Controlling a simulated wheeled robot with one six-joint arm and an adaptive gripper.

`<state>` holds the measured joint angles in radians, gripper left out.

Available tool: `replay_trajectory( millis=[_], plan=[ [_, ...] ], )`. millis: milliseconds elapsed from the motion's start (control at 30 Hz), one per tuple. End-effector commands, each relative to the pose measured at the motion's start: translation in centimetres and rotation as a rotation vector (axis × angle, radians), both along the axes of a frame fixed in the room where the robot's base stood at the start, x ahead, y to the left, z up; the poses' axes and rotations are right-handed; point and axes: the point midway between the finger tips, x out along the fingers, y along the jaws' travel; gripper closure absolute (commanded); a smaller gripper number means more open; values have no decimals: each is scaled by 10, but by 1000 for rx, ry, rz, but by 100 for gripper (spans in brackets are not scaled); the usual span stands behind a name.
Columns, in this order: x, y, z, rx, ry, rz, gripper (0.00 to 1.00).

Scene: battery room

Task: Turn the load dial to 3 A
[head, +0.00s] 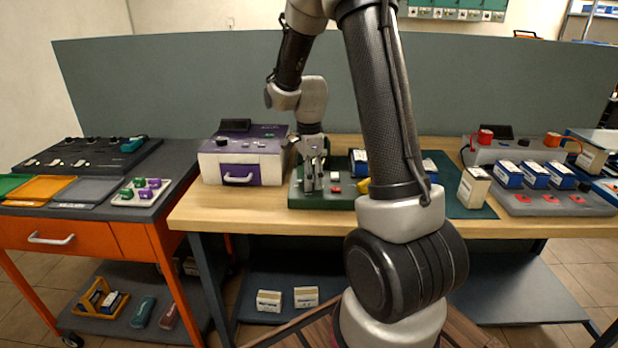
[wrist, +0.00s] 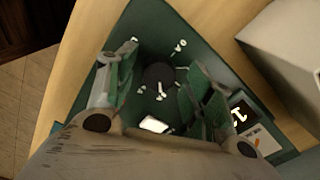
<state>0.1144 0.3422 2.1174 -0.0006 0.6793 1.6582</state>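The load dial is a dark round knob (wrist: 158,74) on a green panel (wrist: 150,22) in the wrist view. A white mark shows at its lower edge, among small white markings too small to read. My gripper (wrist: 157,82) is open, with one finger on each side of the dial and visible gaps to it. In the head view my gripper (head: 314,180) points down over the left part of the green unit (head: 308,202), and hides the dial there. A small dark display (wrist: 241,112) with light characters sits on the panel; I cannot read it surely.
A purple and white case (head: 240,165) stands close to the left of the green unit. Blue battery blocks (head: 358,162) stand behind and right of it. A grey battery tray (head: 560,203) is at the right. Bare wooden tabletop (head: 230,210) lies in front.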

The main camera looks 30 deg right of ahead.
Motion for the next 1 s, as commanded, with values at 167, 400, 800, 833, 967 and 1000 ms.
replay_trajectory(
  millis=[167, 400, 800, 833, 967, 1000],
  plan=[
    [-1, 0, -1, 0, 2, 0, 45],
    [0, 0, 12, 0, -1, 0, 45],
    [0, 0, 95, -1, -3, 0, 45],
    [0, 0, 100, 0, -2, 0, 45],
    [0, 0, 114, 0, -1, 0, 45],
    [0, 0, 117, 0, 0, 0, 45]
  ],
)
